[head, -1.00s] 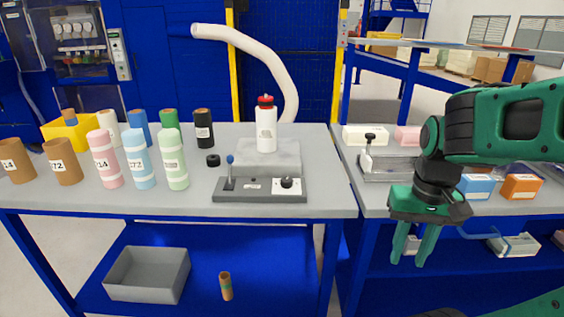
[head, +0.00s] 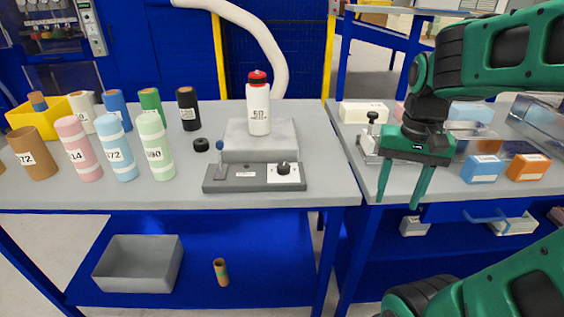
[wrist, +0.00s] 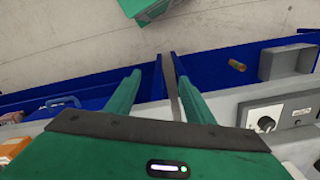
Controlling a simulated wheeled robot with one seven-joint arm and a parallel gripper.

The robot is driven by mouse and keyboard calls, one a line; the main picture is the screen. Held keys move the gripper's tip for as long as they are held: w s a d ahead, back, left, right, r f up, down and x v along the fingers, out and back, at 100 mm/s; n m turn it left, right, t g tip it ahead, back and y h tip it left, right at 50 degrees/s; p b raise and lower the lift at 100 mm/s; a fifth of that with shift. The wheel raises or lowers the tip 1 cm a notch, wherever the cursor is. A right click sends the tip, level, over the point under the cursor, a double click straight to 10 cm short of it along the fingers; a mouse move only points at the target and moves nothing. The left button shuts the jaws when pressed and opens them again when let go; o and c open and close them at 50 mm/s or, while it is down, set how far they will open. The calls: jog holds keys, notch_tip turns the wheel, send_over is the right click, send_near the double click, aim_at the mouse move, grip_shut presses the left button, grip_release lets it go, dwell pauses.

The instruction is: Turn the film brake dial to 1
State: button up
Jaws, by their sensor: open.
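The film brake dial (head: 283,168) is a black knob on a white plate, at the right end of a grey control panel (head: 228,179) near the front edge of the left table. In the wrist view the dial (wrist: 266,123) shows at the right, beyond the right finger. Its setting is too small to read. My gripper (head: 399,205) is open and empty, fingers pointing down, to the right of the dial near the front edge of the right table. In the wrist view my gripper (wrist: 157,80) has its fingers spread over the gap between the tables.
Several labelled rolls stand at left. A holder (head: 371,135) and boxes (head: 481,168) occupy the right table.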

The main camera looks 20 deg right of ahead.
jog(key=w+a+r+m, duration=0.1)
jog(key=w+a+r, duration=0.15)
jog(key=w, duration=0.45)
jog(key=w+a+r+m, duration=0.15)
jog(key=w+a, duration=0.25)
jog(key=w, duration=0.4)
jog(key=r+m, duration=0.1)
jog(key=m, duration=0.1)
send_over(283, 165)
notch_tip(283, 165, down, 9)
jog(key=shift+s+f, duration=0.1)
jog(key=shift+f, duration=0.05)
jog(key=c, duration=1)
